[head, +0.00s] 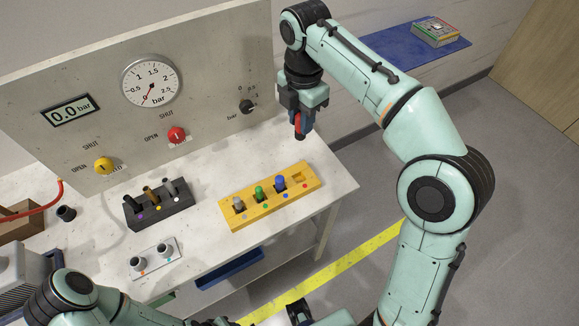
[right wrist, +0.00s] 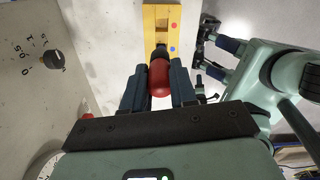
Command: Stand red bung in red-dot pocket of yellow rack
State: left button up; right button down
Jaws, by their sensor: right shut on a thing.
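The red bung (head: 299,121) has a red body and a dark lower end. My right gripper (head: 301,112) is shut on it and holds it in the air, above and behind the rack's right end. In the right wrist view the bung (right wrist: 159,80) sits between the fingers, its dark end towards the rack (right wrist: 150,18). The yellow rack (head: 240,217) holds grey, green and blue bungs. Its right-end pocket (head: 298,178), beside the red dot (head: 305,186), is empty. My left gripper (right wrist: 212,57) shows in the right wrist view with its fingers apart and empty.
A dark rack (head: 160,212) with several pegs and a white plate (head: 154,260) with two fittings stand left of the yellow rack. The upright panel (head: 210,80) with gauge and knobs rises behind. Bare bench lies right of the yellow rack.

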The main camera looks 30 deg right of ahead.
aim_at(302, 138)
jog(key=shift+s+f, duration=0.1)
jog(key=shift+f, duration=0.1)
pick_arm(q)
jog(key=shift+s+f+b, duration=0.35)
jog(key=shift+f+b, duration=0.45)
jog(key=shift+f, duration=0.05)
jog(key=shift+s+f+b, duration=0.35)
jog(key=shift+f+b, duration=0.4)
jog(key=shift+f, duration=0.1)
jog(key=shift+s+f+b, duration=0.35)
jog(key=shift+f+b, duration=0.45)
jog(key=shift+f, duration=0.05)
pick_arm(e)
jog(key=shift+s+f, duration=0.15)
jog(key=shift+f, duration=9.4)
jog(key=shift+f, duration=0.1)
jog(key=c, duration=0.9)
grip_release()
pick_arm(q)
jog(key=shift+f, duration=0.1)
pick_arm(e)
notch_tip(302, 138, up, 12)
jog(key=shift+r+p, duration=0.15)
jog(key=shift+p, duration=1.1)
pick_arm(q)
jog(key=r, duration=0.1)
jog(key=w+r, duration=0.1)
jog(key=shift+r, duration=0.35)
